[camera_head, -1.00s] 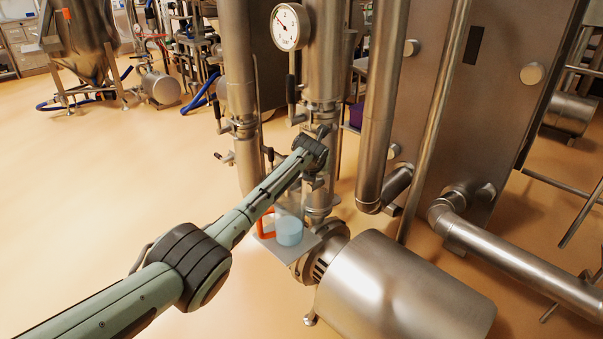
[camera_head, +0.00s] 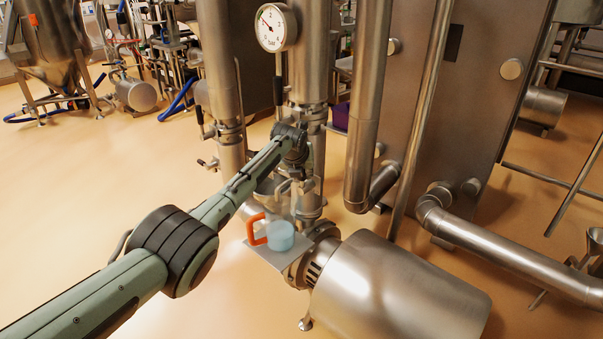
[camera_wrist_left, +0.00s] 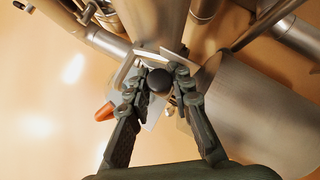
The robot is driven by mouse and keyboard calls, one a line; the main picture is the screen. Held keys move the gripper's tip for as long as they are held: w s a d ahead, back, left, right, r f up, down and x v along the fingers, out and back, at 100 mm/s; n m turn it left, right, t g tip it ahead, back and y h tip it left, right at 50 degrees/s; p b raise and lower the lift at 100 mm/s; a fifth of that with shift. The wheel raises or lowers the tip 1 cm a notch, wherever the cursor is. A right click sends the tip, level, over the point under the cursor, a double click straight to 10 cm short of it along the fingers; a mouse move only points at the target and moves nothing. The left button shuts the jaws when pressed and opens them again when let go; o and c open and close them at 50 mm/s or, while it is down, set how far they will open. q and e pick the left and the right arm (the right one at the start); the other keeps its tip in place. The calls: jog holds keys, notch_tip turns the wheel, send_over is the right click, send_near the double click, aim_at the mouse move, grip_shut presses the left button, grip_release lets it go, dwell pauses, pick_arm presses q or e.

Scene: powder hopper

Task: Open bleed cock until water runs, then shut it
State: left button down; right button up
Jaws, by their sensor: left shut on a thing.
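My left gripper (camera_wrist_left: 160,76) is shut on a dark round knob (camera_wrist_left: 158,81), with a finger on either side of it in the left wrist view. I take the knob to be the bleed cock's handle; its body and outlet are hidden. In the head view the gripper is at the upright steel pipe, above a clear jug (camera_head: 280,237) with an orange handle and pale blue contents. The jug stands on a grey plate (camera_head: 262,254). Its orange handle also shows in the left wrist view (camera_wrist_left: 104,112). I cannot tell whether water is running. My right gripper is not in view.
A pressure gauge (camera_head: 276,27) is on the pipe above my wrist. A large steel motor housing (camera_head: 395,292) lies right of the jug. A thick pipe (camera_head: 368,110) and a steel panel (camera_head: 480,110) stand to the right.

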pick_arm(q)
jog(key=c, duration=1.4)
grip_release()
jog(key=shift+w+a, duration=0.3)
jog(key=shift+a, duration=0.15)
jog(key=shift+o, duration=0.2)
jog(key=shift+d, duration=0.1)
jog(key=shift+s, duration=0.1)
jog(key=shift+d, duration=0.1)
jog(key=v, duration=1.2)
